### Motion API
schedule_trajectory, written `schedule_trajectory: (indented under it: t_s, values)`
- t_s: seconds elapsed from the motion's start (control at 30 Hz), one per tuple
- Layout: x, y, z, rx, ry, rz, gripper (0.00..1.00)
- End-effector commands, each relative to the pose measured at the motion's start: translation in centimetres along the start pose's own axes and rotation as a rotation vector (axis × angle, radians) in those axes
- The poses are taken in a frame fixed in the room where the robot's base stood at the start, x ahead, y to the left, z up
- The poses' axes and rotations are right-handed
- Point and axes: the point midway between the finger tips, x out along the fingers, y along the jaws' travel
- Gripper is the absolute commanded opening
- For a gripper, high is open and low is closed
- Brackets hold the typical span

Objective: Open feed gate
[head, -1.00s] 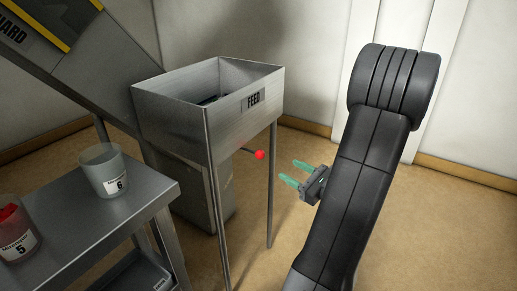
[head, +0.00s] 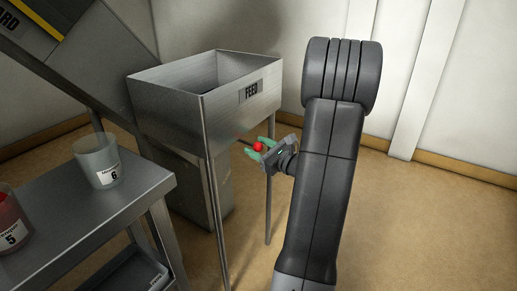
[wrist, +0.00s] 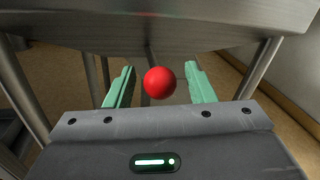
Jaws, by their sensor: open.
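The feed bin (head: 185,110) is a grey metal box on legs with a FEED label. A red ball knob (head: 258,147) on a thin rod sticks out below it on the right side. My gripper (head: 262,146) is open with its green fingers to either side of the knob. In the wrist view the red knob (wrist: 160,82) sits between the two green fingers (wrist: 160,86), with a gap on each side. The bin's underside (wrist: 150,30) fills the top of that view. The gate itself is hidden.
A metal table (head: 110,200) at left holds a translucent cup labelled 6 (head: 98,160) and a cup labelled 5 with red contents (head: 12,222). The bin's legs (head: 268,195) stand close to my gripper. Open floor lies at right.

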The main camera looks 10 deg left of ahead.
Motion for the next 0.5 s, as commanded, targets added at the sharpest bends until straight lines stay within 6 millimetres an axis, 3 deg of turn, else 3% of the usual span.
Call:
schedule_trajectory:
  t_s: [0.2, 0.43, 0.5]
  values:
    - [0.02, -0.01, 0.01, 0.000, 0.000, 0.000, 0.50]
    - [0.01, 0.00, 0.01, 0.000, 0.000, 0.000, 0.04]
    - [0.01, 0.00, 0.01, 0.000, 0.000, 0.000, 0.00]
